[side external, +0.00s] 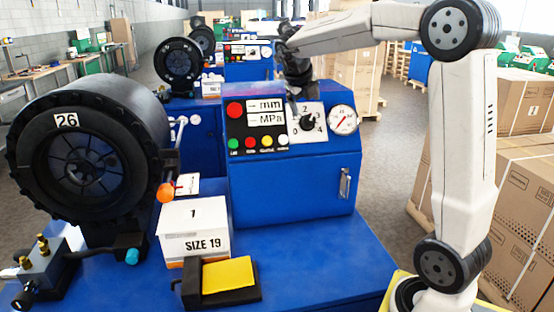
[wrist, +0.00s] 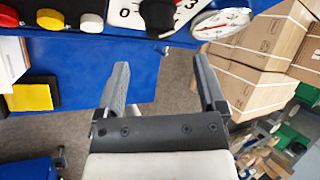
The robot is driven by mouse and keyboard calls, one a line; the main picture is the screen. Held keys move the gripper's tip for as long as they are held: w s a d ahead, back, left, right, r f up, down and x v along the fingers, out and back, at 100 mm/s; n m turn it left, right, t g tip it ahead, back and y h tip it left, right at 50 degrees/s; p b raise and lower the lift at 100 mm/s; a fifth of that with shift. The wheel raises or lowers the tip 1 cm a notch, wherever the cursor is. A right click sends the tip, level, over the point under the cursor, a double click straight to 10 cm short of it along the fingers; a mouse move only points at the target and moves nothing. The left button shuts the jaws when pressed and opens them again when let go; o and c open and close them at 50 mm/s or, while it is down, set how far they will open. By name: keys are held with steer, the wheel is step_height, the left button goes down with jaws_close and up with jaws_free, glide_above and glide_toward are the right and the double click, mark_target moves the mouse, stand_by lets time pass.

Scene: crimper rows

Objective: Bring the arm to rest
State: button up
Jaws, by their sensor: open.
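My gripper (side external: 299,102) hangs in front of the blue machine's control panel, near the black rotary knob (side external: 308,123). In the wrist view my gripper (wrist: 159,64) has its two fingers spread apart, with nothing between them but floor and the blue machine behind. The knob (wrist: 158,16) shows at the top of that view, just beyond the fingertips, with its number dial around it. I see no contact between fingers and knob. In the side view the arm stretches in from the right, bent at its elbow. The pointer position of the knob is hard to tell.
A round gauge (side external: 343,120) sits right of the dial, and several coloured buttons line the panel. A black crimper head (side external: 90,165) marked 26, a SIZE 19 box (side external: 193,230) and a yellow pedal (side external: 227,275) stand left. Cardboard boxes (side external: 510,190) stack at the right.

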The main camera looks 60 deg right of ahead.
steer(key=w+a+f+n+t+h, duration=0.3)
steer(key=w+a+n+t, duration=0.5)
steer(key=n, duration=1)
steer(key=s+a+f+n+t+y, duration=0.1)
steer(key=s+a+f+n+y, duration=0.1)
steer(key=a+f+n+y, duration=0.6)
steer(key=s+a+f+n+g, duration=0.3)
steer(key=s+a+f+n, duration=0.1)
steer(key=s+f+n, duration=0.2)
steer(key=s+a+f+n+g+y, duration=0.1)
steer(key=s+a+f+n+g, duration=0.3)
steer(key=s+f+n, duration=0.3)
steer(key=s+n, duration=0.1)
steer(key=s, duration=0.3)
steer(key=shift+s+a+y, duration=0.25)
steer(key=shift+a+y, duration=0.05)
steer(key=shift+a, duration=0.1)
